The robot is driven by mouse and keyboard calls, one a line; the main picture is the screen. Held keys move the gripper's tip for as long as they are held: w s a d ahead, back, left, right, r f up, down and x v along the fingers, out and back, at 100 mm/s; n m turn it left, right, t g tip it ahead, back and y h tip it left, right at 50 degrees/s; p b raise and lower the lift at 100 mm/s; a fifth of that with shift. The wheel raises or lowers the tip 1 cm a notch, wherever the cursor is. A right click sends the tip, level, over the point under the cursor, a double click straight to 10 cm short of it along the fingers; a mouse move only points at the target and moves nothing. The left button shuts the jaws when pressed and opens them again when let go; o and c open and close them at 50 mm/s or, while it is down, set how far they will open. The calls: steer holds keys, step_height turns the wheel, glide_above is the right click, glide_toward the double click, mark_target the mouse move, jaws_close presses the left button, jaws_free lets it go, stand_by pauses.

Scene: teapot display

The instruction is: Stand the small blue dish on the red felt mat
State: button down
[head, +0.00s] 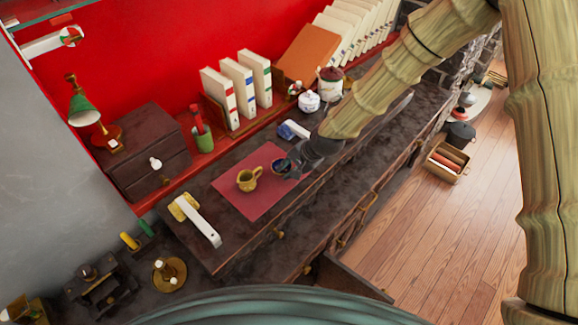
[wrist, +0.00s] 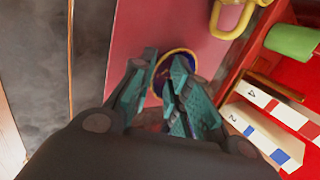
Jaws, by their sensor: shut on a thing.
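The small blue dish (head: 281,167) is at the tip of my gripper (head: 293,164), over the right part of the red felt mat (head: 239,196). In the wrist view the dish (wrist: 188,56) shows as a dark blue round with a yellowish rim, between and behind the fingertips of my gripper (wrist: 166,85). The gripper is shut on the dish. The fingers hide much of it, and I cannot tell whether its base touches the mat (wrist: 120,40).
A white-and-yellow tool (head: 200,220) lies left of the mat. A blue-and-white object (head: 293,130) and a white lidded pot (head: 309,102) stand behind it. Books (head: 238,88) and a green cup (head: 203,142) line the back. The mat's front left part is bare.

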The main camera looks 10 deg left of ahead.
steer(key=shift+f, duration=0.1)
steer(key=c, duration=1.6)
jaws_free()
steer(key=shift+c, duration=0.2)
steer(key=shift+d+r, duration=0.1)
steer(key=shift+r, duration=0.1)
steer(key=b+v, duration=0.4)
steer(key=v, duration=0.7)
steer(key=shift+r, duration=0.4)
steer(key=shift+d, duration=0.15)
